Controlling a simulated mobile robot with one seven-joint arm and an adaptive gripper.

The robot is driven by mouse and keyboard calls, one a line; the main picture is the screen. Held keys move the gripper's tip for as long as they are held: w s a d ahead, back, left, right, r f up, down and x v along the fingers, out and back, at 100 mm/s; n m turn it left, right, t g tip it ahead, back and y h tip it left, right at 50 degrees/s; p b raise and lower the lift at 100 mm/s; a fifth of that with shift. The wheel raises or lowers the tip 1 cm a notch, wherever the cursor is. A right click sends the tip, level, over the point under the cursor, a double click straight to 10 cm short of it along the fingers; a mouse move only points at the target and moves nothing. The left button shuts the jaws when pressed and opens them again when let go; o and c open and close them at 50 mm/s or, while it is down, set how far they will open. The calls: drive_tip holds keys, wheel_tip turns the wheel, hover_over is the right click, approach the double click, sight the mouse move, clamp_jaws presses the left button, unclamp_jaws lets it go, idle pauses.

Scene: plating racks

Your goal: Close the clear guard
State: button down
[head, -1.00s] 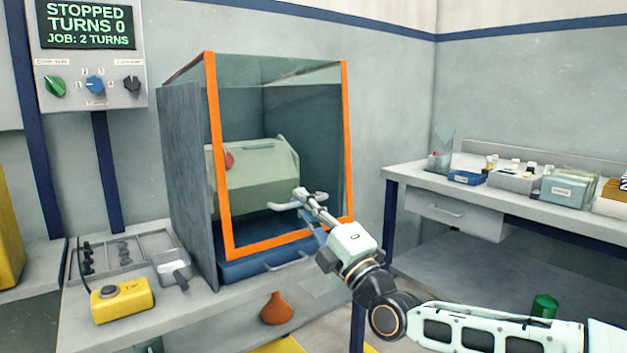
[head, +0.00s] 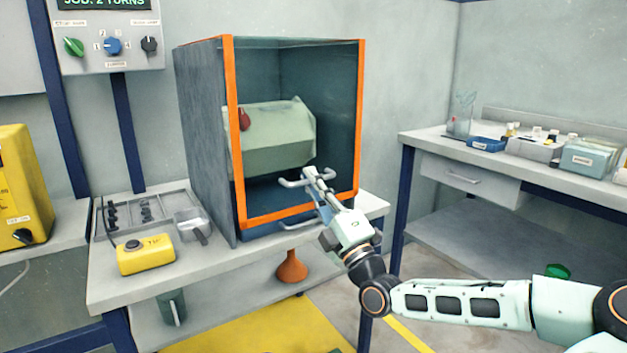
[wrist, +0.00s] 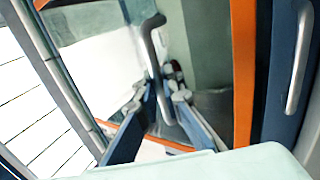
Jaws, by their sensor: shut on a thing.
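The clear guard (head: 361,120) is a see-through panel with an orange frame, upright across the front of a grey box (head: 203,130). Its top edge is about level with the box's top. Its bottom bar lies just above a blue base with a handle (head: 300,222); I cannot tell whether any gap is left. The guard handle (head: 290,183) is a grey bar, also seen in the wrist view (wrist: 152,42). My gripper (head: 318,177) is shut on this handle, its fingers on either side of it in the wrist view (wrist: 165,88).
Inside the box is a pale green drum (head: 275,140) with a red knob. A yellow button box (head: 146,256) and a grey tray (head: 172,212) stand left on the bench. A second bench (head: 465,180) with small containers is at right. An orange funnel shape (head: 291,268) hangs below the bench.

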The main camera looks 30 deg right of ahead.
drive_tip(key=c, duration=2.5)
unclamp_jaws()
drive_tip(key=shift+w+d+f, duration=0.15)
drive_tip(key=shift+w+f, duration=0.05)
drive_tip(key=shift+f, duration=0.05)
drive_tip(key=shift+o, duration=0.8)
drive_tip(key=shift+w+f, duration=0.1)
drive_tip(key=shift+w, duration=0.05)
drive_tip(key=v, duration=1.2)
drive_tip(key=shift+r, duration=0.25)
